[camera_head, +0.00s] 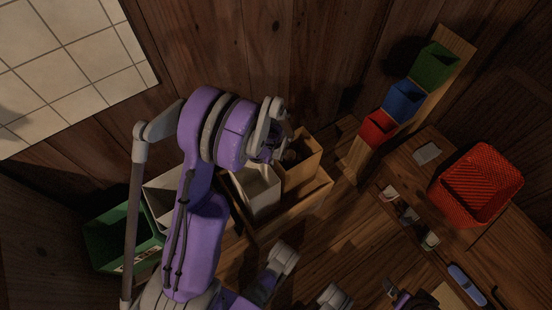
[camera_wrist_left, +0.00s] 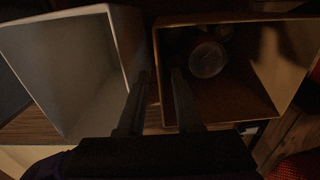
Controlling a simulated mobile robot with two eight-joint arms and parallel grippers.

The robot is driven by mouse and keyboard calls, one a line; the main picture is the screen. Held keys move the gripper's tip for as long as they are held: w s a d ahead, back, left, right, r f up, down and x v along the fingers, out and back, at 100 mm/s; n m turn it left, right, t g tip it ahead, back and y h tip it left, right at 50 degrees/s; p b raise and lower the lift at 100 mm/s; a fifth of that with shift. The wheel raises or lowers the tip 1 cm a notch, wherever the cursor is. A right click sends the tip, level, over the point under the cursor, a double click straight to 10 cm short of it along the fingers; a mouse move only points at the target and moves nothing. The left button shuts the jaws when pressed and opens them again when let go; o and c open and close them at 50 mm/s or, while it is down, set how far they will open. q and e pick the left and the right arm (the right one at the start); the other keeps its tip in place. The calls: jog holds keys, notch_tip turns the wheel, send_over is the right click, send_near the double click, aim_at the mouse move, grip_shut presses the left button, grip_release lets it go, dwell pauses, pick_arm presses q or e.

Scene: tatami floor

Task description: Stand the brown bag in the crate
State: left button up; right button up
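The brown bag (camera_head: 304,165) stands upright and open-topped beside a white bag (camera_head: 262,192). Both appear within the low wooden crate (camera_head: 292,217), whose front wall shows; their bases are hidden. In the left wrist view the brown bag (camera_wrist_left: 260,75) is at right, with a round, pale-ended item inside. The white bag (camera_wrist_left: 75,75) is at left. My left gripper (camera_wrist_left: 160,75) points down with its fingers apart, around the brown bag's near side wall, with a visible gap. In the head view its fingers are mostly hidden. At the bottom edge, part of my right arm (camera_head: 400,298) shows; its fingers are unclear.
A green crate (camera_head: 108,242) and a pale bin (camera_head: 160,205) stand at left, partly behind my arm. At right, a wooden counter holds a red basket (camera_head: 478,185) and small items. Red (camera_head: 377,129), blue (camera_head: 404,101) and green (camera_head: 435,65) bins line a board along the wall.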

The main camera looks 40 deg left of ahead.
pick_arm(q)
jog(key=shift+r, duration=0.3)
notch_tip(320, 180, up, 11)
jog(key=p, duration=0.4)
jog(key=s+d+r+n+t, duration=0.2)
jog(key=s+d+r+n, duration=0.5)
jog(key=d+r+n, duration=0.2)
jog(key=s+d+r+n+t, duration=0.2)
jog(key=s+d+n, duration=0.4)
jog(key=s+n, duration=0.3)
jog(key=n, duration=0.3)
jog(key=shift+d+r, duration=0.15)
jog(key=shift+s, duration=0.15)
